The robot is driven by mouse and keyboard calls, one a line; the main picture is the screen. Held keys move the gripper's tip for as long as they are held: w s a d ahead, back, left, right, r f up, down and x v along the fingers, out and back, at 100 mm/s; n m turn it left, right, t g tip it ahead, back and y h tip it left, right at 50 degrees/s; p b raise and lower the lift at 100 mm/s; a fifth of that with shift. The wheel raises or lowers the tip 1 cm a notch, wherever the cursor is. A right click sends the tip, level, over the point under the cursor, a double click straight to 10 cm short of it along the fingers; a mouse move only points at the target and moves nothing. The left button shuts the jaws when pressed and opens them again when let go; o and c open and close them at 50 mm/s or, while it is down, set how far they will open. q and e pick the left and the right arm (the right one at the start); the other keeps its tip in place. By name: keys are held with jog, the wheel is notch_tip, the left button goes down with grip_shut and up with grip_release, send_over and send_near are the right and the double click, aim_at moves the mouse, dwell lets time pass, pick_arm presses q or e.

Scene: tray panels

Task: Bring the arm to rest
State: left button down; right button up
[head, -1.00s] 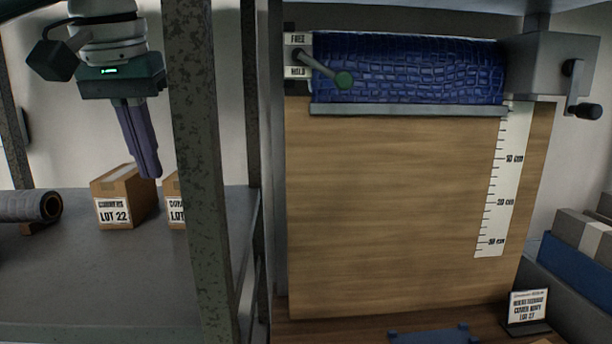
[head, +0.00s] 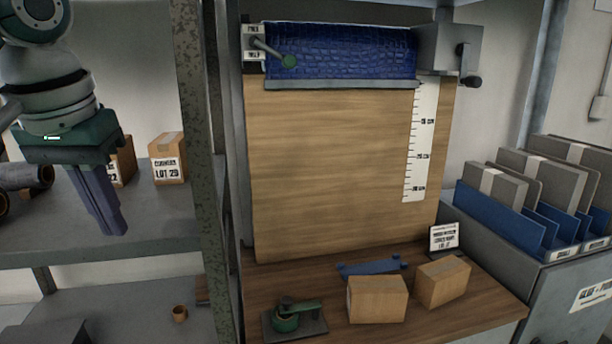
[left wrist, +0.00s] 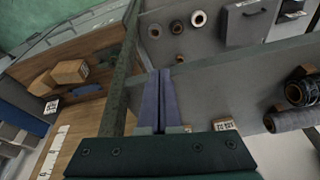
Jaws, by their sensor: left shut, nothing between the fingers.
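My left gripper (head: 112,232) hangs at the left of the head view, in front of the grey shelf (head: 70,225), with its fingers pointing down. Its purple-grey fingers are together with nothing between them. In the left wrist view the shut fingers (left wrist: 161,75) point away over the shelf beside the green rack post (left wrist: 128,85). They look clear of the boxes and rolls. My right gripper shows in neither view.
The speckled rack post (head: 202,150) stands just right of my left gripper. A carton marked Lot 29 (head: 167,160) is on the shelf. Right of the post are a wooden board with a blue roll (head: 340,52), two cartons (head: 377,298) on a bench, and a panel bin (head: 500,215).

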pick_arm(q)
jog(key=s+d+f+m+h, duration=0.1)
jog(key=s+d+f, duration=0.2)
jog(key=s+f, duration=0.3)
jog(key=s+d+f+m, duration=0.2)
jog(key=s+d+f, duration=0.2)
jog(key=s+f, duration=0.1)
jog(key=s+a+f, duration=0.2)
jog(key=s+a, duration=0.1)
jog(key=s, duration=1.4)
notch_tip(320, 180, up, 28)
jog(key=p, duration=2.7)
jog(key=shift+w+n+p, duration=0.25)
jog(key=shift+n+p, duration=0.05)
